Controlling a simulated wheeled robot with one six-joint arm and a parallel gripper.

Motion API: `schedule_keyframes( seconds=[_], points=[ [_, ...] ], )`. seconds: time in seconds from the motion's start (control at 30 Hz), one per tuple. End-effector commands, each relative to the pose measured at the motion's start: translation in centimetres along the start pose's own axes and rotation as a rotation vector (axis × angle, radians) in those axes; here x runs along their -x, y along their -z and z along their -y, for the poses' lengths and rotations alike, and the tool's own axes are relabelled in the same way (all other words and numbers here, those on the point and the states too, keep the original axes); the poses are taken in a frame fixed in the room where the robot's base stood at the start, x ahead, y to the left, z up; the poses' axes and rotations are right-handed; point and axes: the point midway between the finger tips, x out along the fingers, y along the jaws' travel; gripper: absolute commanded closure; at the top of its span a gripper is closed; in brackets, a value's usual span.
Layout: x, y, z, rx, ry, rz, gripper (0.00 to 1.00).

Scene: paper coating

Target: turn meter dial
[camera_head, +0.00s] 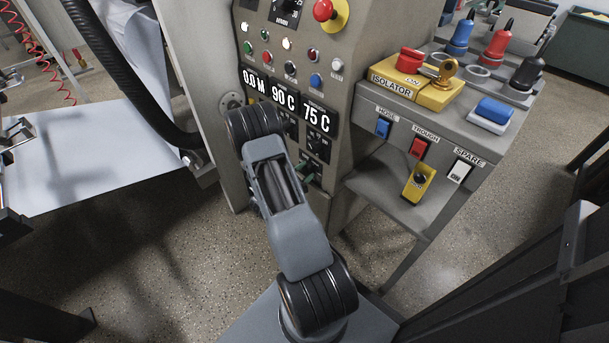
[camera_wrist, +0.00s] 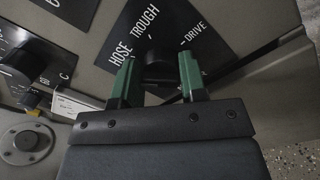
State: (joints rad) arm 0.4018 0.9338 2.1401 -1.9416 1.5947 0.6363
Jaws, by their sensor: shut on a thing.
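A black dial knob (camera_wrist: 155,62) sits on a black plate lettered HOSE, TROUGH and DRIVE in the wrist view. My gripper (camera_wrist: 158,72) has its two green fingers on either side of this knob and is shut on it. The near part of the knob is partly hidden by the gripper body. In the head view my gripper (camera_head: 307,173) is low on the grey control panel (camera_head: 341,130), below the displays, and the knob it holds cannot be made out clearly there. The displays read 0.0 M, 90 C and 75 C (camera_head: 318,118).
Another black knob (camera_wrist: 22,62) is at the left in the wrist view. To the right in the head view is a shelf with a yellow isolator box (camera_head: 412,82) and blue, red and white switches. A red emergency button (camera_head: 324,10) is above. Speckled floor is open below left.

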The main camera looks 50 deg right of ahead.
Motion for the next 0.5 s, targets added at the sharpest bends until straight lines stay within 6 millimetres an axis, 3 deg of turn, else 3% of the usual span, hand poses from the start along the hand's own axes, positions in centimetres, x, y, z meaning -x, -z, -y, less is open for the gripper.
schedule_keyframes(
  seconds=[0.5],
  points=[
    [0.07,0.07,0.47,-0.141,0.01,0.007,0.85]
  ],
)
